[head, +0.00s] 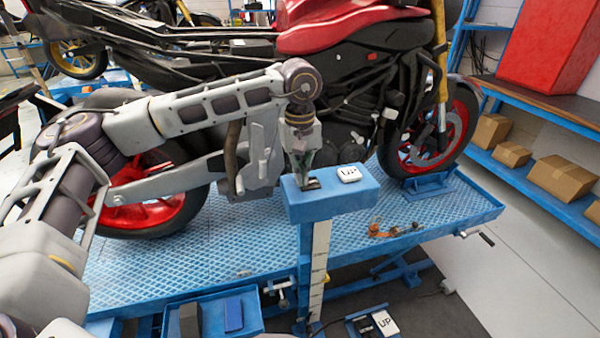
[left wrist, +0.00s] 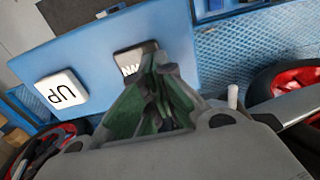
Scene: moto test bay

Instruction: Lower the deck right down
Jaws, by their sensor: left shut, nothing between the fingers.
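The blue ribbed deck (head: 190,255) is a lift platform, raised above the floor on a linkage, with a red motorcycle (head: 350,27) standing on it. A blue control box (head: 335,200) on a post stands at its near side. On the box are a white UP button (head: 348,174) and a dark button (left wrist: 128,52), its lettering partly covered, with "WN" readable in the left wrist view. My left gripper (head: 306,182) is shut and empty, pointing down, its fingertips (left wrist: 160,66) at the dark button. I cannot tell whether they press it. My right gripper is not in view.
A second UP-marked pad (head: 385,323) lies low near the post's foot. Small orange and brown parts (head: 385,230) lie on the deck. A crank handle (head: 480,236) sticks out at the right edge. Blue shelving with cardboard boxes (head: 562,179) stands right; floor between is clear.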

